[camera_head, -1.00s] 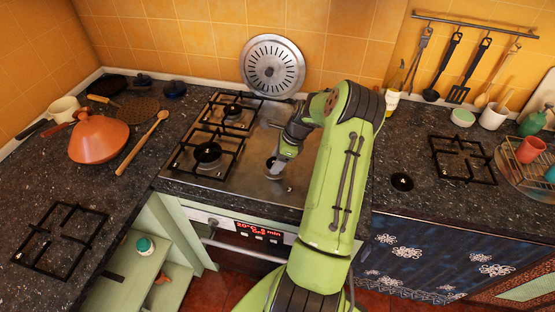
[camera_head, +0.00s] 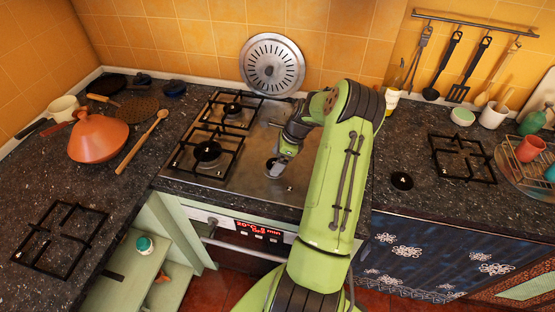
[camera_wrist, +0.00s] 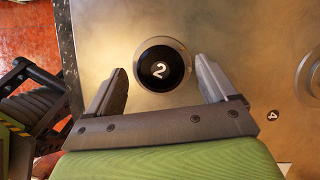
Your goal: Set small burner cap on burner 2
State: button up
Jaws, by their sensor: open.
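A small round black burner cap (camera_wrist: 160,68) with a white "2" sits flat in the round burner seat on the steel stovetop (camera_wrist: 230,35). A pale ring of the seat shows around it. My gripper (camera_wrist: 161,76) is open in the wrist view, with one finger on each side of the cap and gaps between. It holds nothing. In the head view my gripper (camera_head: 281,167) is just above the front right burner, where the cap's dark edge (camera_head: 270,164) shows partly behind it. A white number mark (camera_head: 290,188) is printed beside this burner.
A black disc marked "4" (camera_head: 402,181) and a loose grate (camera_head: 462,158) lie on the right counter. Another grate (camera_head: 60,238) lies on the left counter. A round metal lid (camera_head: 272,66) leans at the back wall.

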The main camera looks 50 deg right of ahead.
jog(key=v, duration=1.2)
jog(key=w+a+r+n+g+h, duration=0.1)
jog(key=a+r+n+h, duration=0.1)
jog(key=a+r+n, duration=0.6)
jog(key=a+r+n+g+h, duration=0.1)
jog(key=a+r+n, duration=0.35)
jog(key=a, duration=0.75)
jog(key=s+a+r+n+t, duration=0.3)
jog(key=s+a+n+t, duration=0.1)
jog(key=s+a+n, duration=1)
jog(key=shift+s+n+p, duration=0.45)
jog(key=shift+s+n, duration=0.1)
jog(key=shift+n, duration=0.3)
jog(key=shift+a, duration=0.25)
